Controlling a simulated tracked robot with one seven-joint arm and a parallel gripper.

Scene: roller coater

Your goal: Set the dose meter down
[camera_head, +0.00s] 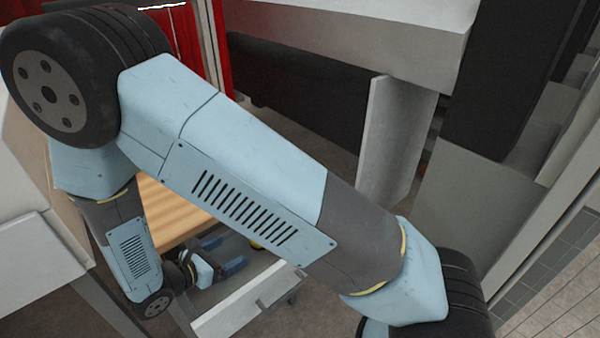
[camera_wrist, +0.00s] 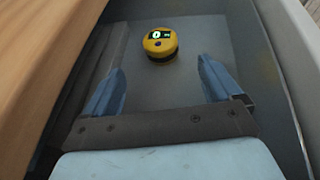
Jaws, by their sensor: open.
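The dose meter (camera_wrist: 160,44) is a round yellow puck with a dark display on top. In the wrist view it rests on the grey floor of an open drawer (camera_wrist: 178,88), just beyond my fingertips. My gripper (camera_wrist: 160,70) is open, with its two blue fingers apart and nothing between them. In the head view my gripper (camera_head: 233,252) shows small and low inside the drawer, and a bit of yellow from the dose meter (camera_head: 257,244) shows beside it. Most of the meter is hidden there behind my arm.
The drawer's white front (camera_head: 250,302) stands pulled out below a wooden worktop (camera_head: 170,208). The worktop edge (camera_wrist: 45,60) runs close along the left in the wrist view, and the drawer's pale wall (camera_wrist: 285,65) along the right. Large grey and black machine parts (camera_head: 395,135) stand behind my arm.

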